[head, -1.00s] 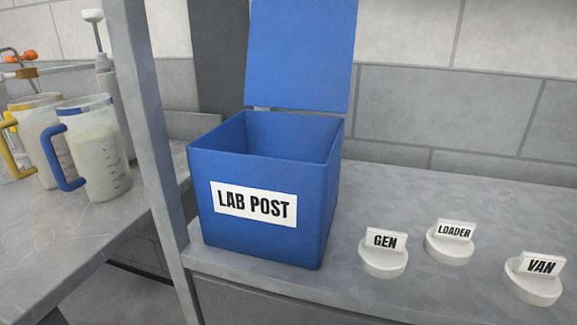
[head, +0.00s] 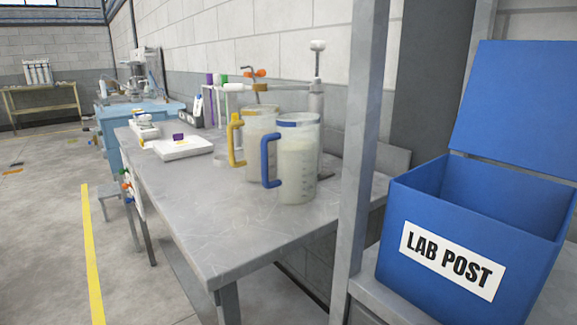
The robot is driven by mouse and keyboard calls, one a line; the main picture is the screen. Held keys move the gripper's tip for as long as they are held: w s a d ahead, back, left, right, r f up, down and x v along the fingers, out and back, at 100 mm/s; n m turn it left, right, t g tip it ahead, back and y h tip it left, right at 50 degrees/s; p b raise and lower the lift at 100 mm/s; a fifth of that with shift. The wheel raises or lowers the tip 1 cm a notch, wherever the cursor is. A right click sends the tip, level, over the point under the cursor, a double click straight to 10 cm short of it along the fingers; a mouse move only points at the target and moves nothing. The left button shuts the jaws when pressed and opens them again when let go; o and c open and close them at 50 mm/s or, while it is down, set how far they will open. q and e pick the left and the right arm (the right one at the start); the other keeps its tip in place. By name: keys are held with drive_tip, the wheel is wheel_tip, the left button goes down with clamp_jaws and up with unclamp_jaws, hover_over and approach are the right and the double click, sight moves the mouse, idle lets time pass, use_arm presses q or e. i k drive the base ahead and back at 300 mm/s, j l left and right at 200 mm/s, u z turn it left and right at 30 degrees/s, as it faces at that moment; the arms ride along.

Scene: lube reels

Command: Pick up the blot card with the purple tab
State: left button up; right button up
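A small purple tab (head: 179,137) shows in the head view on the grey bench, left of the jugs. It stands up from a flat white card or tray (head: 183,149) towards the bench's far end. At this distance I cannot tell whether the white piece is the card itself or something it lies on. Neither of my grippers is in view.
The grey bench (head: 215,225) holds a blue-handled jug (head: 297,160) and a yellow-handled jug (head: 260,145). Open floor (head: 50,235) lies left of the bench.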

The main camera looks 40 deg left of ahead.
sight(179, 141)
drive_tip(key=u, duration=1.8)
drive_tip(key=z, duration=0.7)
drive_tip(key=i+j+z, duration=0.2)
drive_tip(key=j+z, duration=0.2)
drive_tip(key=i+j+z, duration=0.15)
drive_tip(key=j+z, duration=0.65)
drive_tip(key=i, duration=0.05)
